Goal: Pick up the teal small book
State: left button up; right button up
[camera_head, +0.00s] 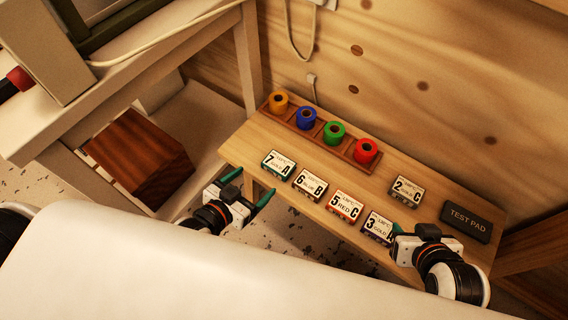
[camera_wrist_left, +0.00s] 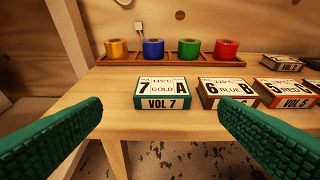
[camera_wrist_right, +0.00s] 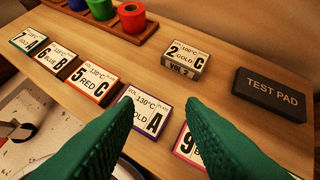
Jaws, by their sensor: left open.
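The teal small book (camera_wrist_left: 162,92), marked VOL 7 with "7 A GOLD" on its cover, lies flat on the wooden table near its front edge. It is the leftmost of the front row in the head view (camera_head: 278,164). My left gripper (camera_head: 250,186) is open and empty, in front of the table edge just left of and before the book. In the left wrist view the book shows beyond and between the two green fingers (camera_wrist_left: 160,105), apart from both. My right gripper (camera_wrist_right: 160,102) is open, its fingers above the purple-edged book at the row's right part.
More small books run right: brown VOL 6 (camera_head: 310,185), orange-red VOL 5 (camera_head: 345,206), purple-edged 3 (camera_wrist_right: 146,115) and pink-edged 9 (camera_wrist_right: 186,145). VOL 2 (camera_head: 406,190) and a dark test pad (camera_head: 467,221) lie behind. A wooden rack (camera_head: 296,127) holds coloured foil rolls along the back.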

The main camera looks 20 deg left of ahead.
aim_at(277, 165)
pick_arm(q)
jog(key=b+x, duration=0.1)
jog(key=x, duration=0.4)
jog(key=shift+f, duration=0.15)
jog(key=shift+w+d+f+b, duration=0.15)
jog(key=shift+w+f+b, duration=0.05)
jog(key=shift+w+b, duration=0.2)
jog(key=b+x, duration=0.2)
jog(key=x, duration=0.2)
jog(key=shift+d+f, duration=0.15)
jog(key=shift+f, duration=0.1)
jog(key=shift+w, duration=0.15)
jog(key=c, duration=0.8)
pick_arm(e)
jog(key=w+a+r+t+y, duration=0.1)
jog(key=w+a+r+t, duration=0.1)
jog(key=w+r+t, duration=0.2)
jog(key=w+a+r+t+y, duration=0.2)
jog(key=w+r+t, duration=0.2)
jog(key=r+t, duration=0.3)
notch_tip(277, 165, up, 3)
jog(key=shift+a+f+n+y, duration=0.15)
jog(key=shift+a+n+y, duration=0.05)
jog(key=shift+n+y, duration=0.1)
pick_arm(q)
jog(key=shift+o, duration=0.2)
jog(key=shift+r, duration=0.1)
